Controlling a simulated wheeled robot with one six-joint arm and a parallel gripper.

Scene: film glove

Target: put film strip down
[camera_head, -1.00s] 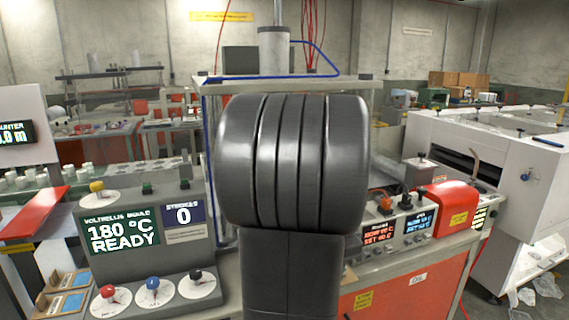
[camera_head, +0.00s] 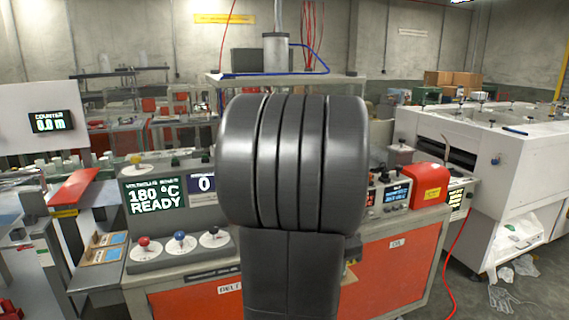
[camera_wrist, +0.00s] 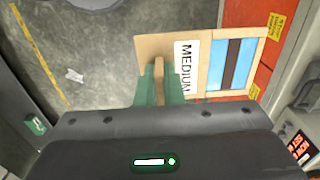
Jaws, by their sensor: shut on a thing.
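In the wrist view my gripper (camera_wrist: 159,88) has green fingers. They are shut on a narrow tan upright piece, which looks like part of a light-brown card with a white MEDIUM label, taken as the film strip (camera_wrist: 209,44). The card has a blue panel crossed by a dark band. It shows above the grey floor and a red cabinet front, with no support visible under it. In the head view my own dark arm fills the middle and hides the gripper and the held card.
The bench with the red front (camera_head: 388,268) carries a control panel reading 180 °C READY (camera_head: 157,195). Blue-windowed brown cards (camera_head: 101,254) lie left of it. A red box (camera_head: 426,184) sits at the bench's right.

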